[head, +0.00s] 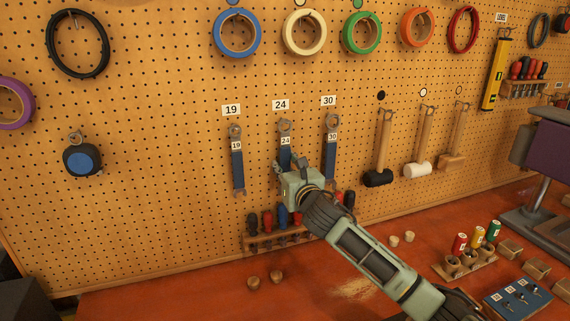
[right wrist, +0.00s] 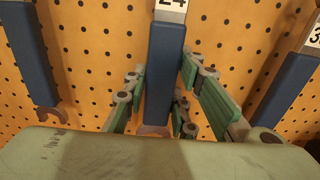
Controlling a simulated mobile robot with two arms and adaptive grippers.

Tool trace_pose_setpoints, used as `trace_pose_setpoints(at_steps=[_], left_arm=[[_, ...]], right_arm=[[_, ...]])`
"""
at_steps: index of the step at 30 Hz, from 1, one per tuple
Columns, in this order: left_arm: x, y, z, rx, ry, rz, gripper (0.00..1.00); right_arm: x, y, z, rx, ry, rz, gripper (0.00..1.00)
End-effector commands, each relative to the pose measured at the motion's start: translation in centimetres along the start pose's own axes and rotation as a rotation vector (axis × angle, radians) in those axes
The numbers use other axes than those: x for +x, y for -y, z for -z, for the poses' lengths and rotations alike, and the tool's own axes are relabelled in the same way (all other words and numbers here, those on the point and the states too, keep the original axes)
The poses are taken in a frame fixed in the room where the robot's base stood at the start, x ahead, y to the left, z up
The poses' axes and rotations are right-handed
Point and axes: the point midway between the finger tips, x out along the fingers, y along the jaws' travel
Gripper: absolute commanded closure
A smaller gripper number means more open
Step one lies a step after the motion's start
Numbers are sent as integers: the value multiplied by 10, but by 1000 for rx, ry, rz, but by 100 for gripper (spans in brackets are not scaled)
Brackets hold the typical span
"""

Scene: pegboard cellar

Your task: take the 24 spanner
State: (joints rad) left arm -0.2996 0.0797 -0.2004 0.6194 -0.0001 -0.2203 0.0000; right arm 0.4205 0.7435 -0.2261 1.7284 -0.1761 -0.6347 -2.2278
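The 24 spanner (head: 285,143) hangs on the pegboard under a "24" label, between the 19 spanner (head: 237,160) and the 30 spanner (head: 331,145). It has a blue handle and a metal head; its lower part is hidden by my gripper in the head view. My right gripper (head: 284,167) is at its lower handle. In the right wrist view, the open fingers (right wrist: 163,82) stand on both sides of the blue handle (right wrist: 165,75). The right finger is very close to it; I cannot tell whether it touches. My left gripper is not in view.
A rack of screwdrivers (head: 267,219) sits on the board just below the spanners. Mallets (head: 383,150) hang to the right, tape rolls (head: 237,33) above. The red bench (head: 180,295) holds corks, a battery stand (head: 466,265) and a blue tray (head: 517,300).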

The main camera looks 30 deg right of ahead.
Motion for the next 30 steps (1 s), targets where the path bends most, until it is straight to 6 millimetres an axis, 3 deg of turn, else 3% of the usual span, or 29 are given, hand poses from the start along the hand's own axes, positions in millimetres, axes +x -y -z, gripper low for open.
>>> trace_pose_setpoints(at_steps=[7,20,26,30], left_arm=[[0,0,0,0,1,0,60],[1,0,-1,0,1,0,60],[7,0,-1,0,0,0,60],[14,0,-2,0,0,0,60]], right_arm=[[0,0,0,0,0,0,100],[0,0,-3,-1,3,0,100],[0,1,-17,-3,8,1,100],[-18,0,-14,-4,4,-1,100]])
